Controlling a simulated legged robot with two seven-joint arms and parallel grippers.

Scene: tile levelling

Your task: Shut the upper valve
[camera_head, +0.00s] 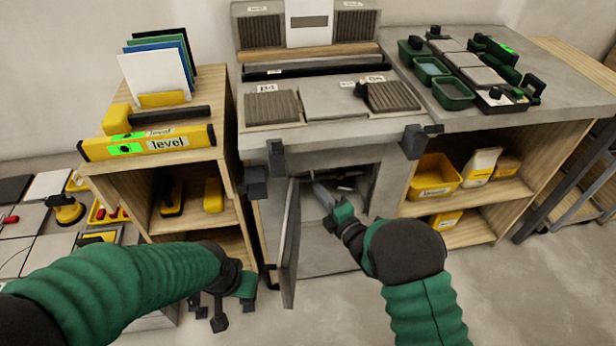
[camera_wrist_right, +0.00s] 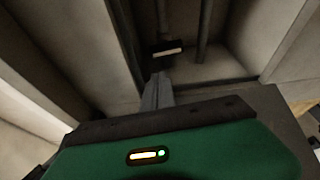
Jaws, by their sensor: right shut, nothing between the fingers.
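My right gripper (camera_head: 322,194) reaches through the open front of the cabinet under the grey bench. Its grey fingers are shut with nothing between them; they also show in the right wrist view (camera_wrist_right: 158,90). In that view a black handle-like part with a pale label (camera_wrist_right: 166,50) lies just beyond the fingertips, beside dark vertical pipes (camera_wrist_right: 203,30). I cannot tell whether it is the upper valve, or whether the fingers touch it. In the head view the cabinet inside is mostly shaded. My left gripper (camera_head: 208,314) hangs low in front of the left shelf, its fingers apart and empty.
The cabinet door (camera_head: 291,245) stands open, just left of my right gripper. Dark blocks (camera_head: 415,142) jut from the bench front above the opening. A wooden shelf (camera_head: 160,225) stands left, and another with yellow bins (camera_head: 435,176) stands right.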

